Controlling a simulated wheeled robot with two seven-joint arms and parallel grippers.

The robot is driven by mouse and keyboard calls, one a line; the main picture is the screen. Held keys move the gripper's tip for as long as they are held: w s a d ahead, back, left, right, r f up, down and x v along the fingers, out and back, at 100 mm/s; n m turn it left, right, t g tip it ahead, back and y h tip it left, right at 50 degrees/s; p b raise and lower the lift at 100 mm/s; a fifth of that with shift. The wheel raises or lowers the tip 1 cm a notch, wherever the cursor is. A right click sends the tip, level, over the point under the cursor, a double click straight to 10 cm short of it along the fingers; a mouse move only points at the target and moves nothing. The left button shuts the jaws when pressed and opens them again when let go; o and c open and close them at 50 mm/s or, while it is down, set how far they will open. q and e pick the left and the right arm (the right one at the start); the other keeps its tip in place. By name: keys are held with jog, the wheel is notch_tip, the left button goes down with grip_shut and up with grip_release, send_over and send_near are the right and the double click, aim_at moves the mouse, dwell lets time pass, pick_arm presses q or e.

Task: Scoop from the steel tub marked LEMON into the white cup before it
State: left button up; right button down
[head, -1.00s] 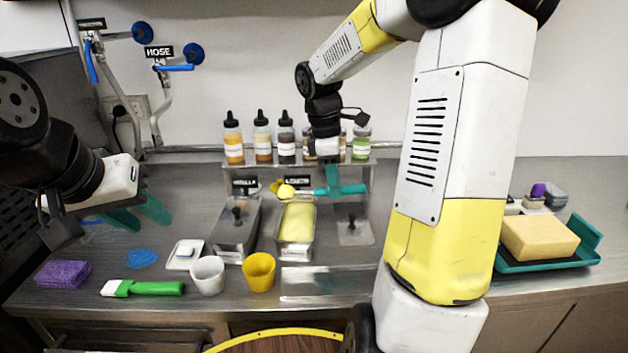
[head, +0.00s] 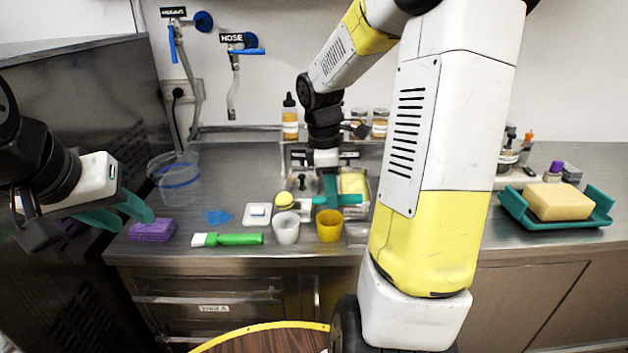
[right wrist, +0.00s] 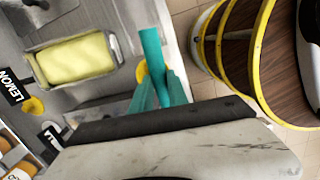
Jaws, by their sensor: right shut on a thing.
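My right gripper (head: 328,192) is shut on a scoop with a teal handle (head: 349,199), held level. A yellow mass fills the scoop's head (head: 284,200), just behind and above the white cup (head: 286,230) in the head view. The steel tub (head: 356,184) with yellow contents is behind, partly hidden by my right arm and gripper. In the right wrist view the tub (right wrist: 75,60) lies by its LEMON sign (right wrist: 12,86), left of my teal fingers (right wrist: 158,85). My left gripper (head: 118,213) is open and empty at the left.
A yellow cup (head: 330,226) stands just right of the white one. A green-handled brush (head: 229,239), purple sponge (head: 152,230) and small white dish (head: 257,214) lie to the left. A teal tray (head: 590,218) with a tan block (head: 558,201) sits far right.

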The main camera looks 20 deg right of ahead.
jog(key=shift+f, duration=0.5)
jog(key=shift+w+a+r+g+h, duration=0.15)
jog(key=shift+a+r+h, duration=0.15)
jog(key=shift+r+h, duration=0.1)
jog(key=shift+w+a+r+g+h, duration=0.15)
jog(key=shift+a+r+h, duration=0.1)
jog(key=shift+r+h, duration=0.15)
jog(key=shift+w+a+r+g+h, duration=0.1)
jog(key=shift+a+r+g+h, duration=0.15)
jog(key=shift+r+h, duration=0.3)
jog(key=shift+w+a+r+g+h, duration=0.1)
jog(key=shift+a+r+g+h, duration=0.1)
jog(key=shift+r+h, duration=0.35)
jog(key=a+r+h, duration=0.1)
jog(key=w+a+r+g+h, duration=0.1)
jog(key=h, duration=0.1)
jog(key=a+r+h, duration=0.1)
jog(key=shift+w+a+g+h, duration=0.15)
jog(key=shift+a+g+h, duration=0.1)
jog(key=shift+g+h, duration=0.1)
jog(key=shift+w+a+r+g+h, duration=0.25)
jog(key=shift+a+h, duration=0.35)
jog(key=shift+h, duration=0.05)
jog(key=shift+w+a+r+g+h, duration=0.2)
jog(key=shift+w+a+g+h, duration=0.1)
jog(key=shift+a+h, duration=0.35)
jog(key=shift+w+a+r+g+h, duration=0.2)
jog(key=shift+a+r+g+h, duration=0.05)
jog(key=shift+a+h, duration=0.4)
